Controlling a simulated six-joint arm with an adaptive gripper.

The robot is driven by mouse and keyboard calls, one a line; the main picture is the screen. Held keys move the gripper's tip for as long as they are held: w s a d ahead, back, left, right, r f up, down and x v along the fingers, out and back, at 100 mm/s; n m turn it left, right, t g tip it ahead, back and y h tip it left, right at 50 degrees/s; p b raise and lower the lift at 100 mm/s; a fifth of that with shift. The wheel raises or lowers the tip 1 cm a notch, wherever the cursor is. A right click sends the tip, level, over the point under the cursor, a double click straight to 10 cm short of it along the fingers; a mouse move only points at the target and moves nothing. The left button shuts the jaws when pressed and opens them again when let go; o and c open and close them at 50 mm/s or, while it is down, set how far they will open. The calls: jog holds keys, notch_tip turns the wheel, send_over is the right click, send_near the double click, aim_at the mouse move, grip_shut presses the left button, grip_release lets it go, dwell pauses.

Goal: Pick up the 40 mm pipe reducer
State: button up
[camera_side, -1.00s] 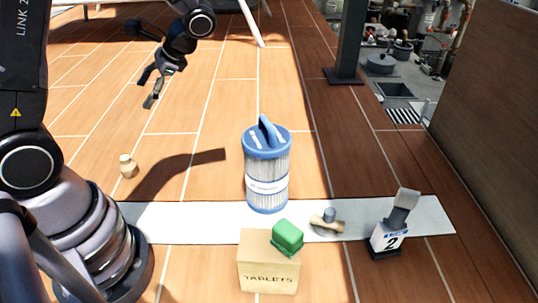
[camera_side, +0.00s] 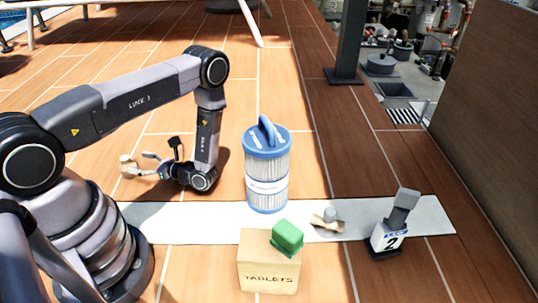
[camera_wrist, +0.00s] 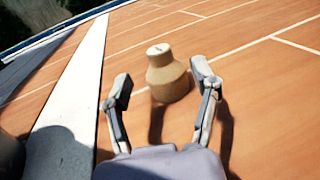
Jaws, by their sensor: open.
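The pipe reducer (camera_side: 128,166) is a small tan piece with a wide base and a narrower top. It stands upright on the wooden deck at the left of the side view. In the wrist view the reducer (camera_wrist: 167,75) is ahead of the fingertips, roughly centred between them. My gripper (camera_side: 150,165) is low over the deck, just right of the reducer.
A blue-capped filter cartridge (camera_side: 267,180) stands on a white strip (camera_side: 180,222). Deck around the reducer is clear.

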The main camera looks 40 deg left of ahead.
aim_at(129, 160)
jog(key=x, duration=0.5)
jog(key=shift+s+a, duration=0.2)
grip_shut()
